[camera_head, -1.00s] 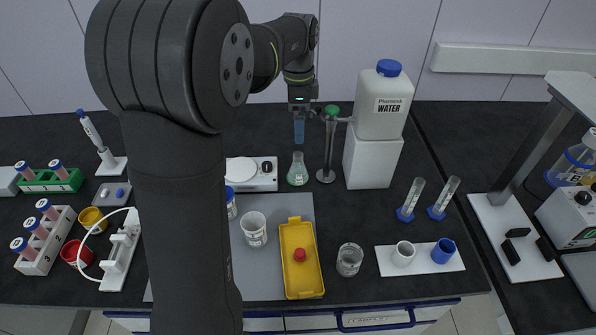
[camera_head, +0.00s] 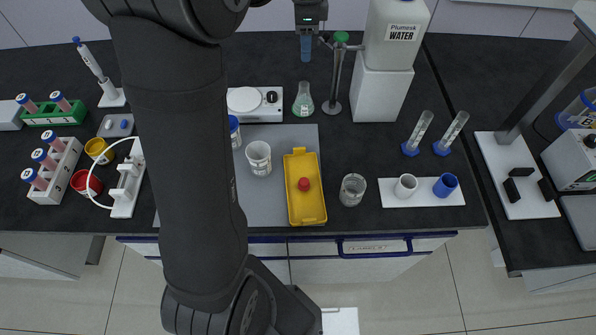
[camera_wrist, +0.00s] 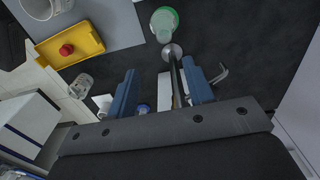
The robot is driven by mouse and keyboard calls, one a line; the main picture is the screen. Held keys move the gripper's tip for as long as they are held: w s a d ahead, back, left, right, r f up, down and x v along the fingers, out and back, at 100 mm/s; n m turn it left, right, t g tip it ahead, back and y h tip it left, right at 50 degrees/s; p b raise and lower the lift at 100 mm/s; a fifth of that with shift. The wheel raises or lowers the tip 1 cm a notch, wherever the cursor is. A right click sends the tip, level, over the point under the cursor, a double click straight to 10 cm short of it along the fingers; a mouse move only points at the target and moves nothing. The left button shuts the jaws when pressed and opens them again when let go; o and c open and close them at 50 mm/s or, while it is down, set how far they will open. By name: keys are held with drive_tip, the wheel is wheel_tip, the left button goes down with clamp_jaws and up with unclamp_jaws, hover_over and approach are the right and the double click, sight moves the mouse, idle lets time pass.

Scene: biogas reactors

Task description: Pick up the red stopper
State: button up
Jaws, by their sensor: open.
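The red stopper (camera_head: 304,184) lies in a yellow tray (camera_head: 321,206) on the grey mat. In the wrist view the red stopper (camera_wrist: 66,50) shows at the upper left, in the yellow tray (camera_wrist: 88,42). My gripper (camera_head: 305,52) is above the back of the bench, beside the stand and well behind the tray. In the wrist view my gripper's two blue fingers (camera_wrist: 161,88) are apart. The stand's rod shows in the picture between them; I cannot tell its distance from the fingers. The stopper is apart from the fingers.
A conical flask (camera_head: 303,98) stands between gripper and tray. A stand with green knob (camera_head: 341,38) and a white water container (camera_head: 394,35) are to the right. A beaker (camera_head: 353,190) stands right of the tray, a white cup (camera_head: 259,158) left. A hot plate (camera_head: 262,112) is behind.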

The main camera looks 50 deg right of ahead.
drive_tip(key=s+a+r+n+h, duration=0.1)
drive_tip(key=s+a+n, duration=0.3)
drive_tip(key=s+a, duration=0.55)
drive_tip(key=n, duration=0.5)
approach(303, 182)
drive_tip(key=shift+h, duration=0.4)
wheel_tip(303, 182, down, 4)
drive_tip(key=shift+w+d+f, duration=0.1)
drive_tip(key=shift+d+f, duration=0.05)
drive_tip(key=shift+f, duration=0.1)
drive_tip(key=shift+d+f, duration=0.15)
drive_tip(key=shift+f, duration=1.15)
drive_tip(key=shift+d+f, duration=0.15)
drive_tip(key=shift+f, duration=1.2)
drive_tip(key=shift+c, duration=0.2)
drive_tip(key=c, duration=0.9)
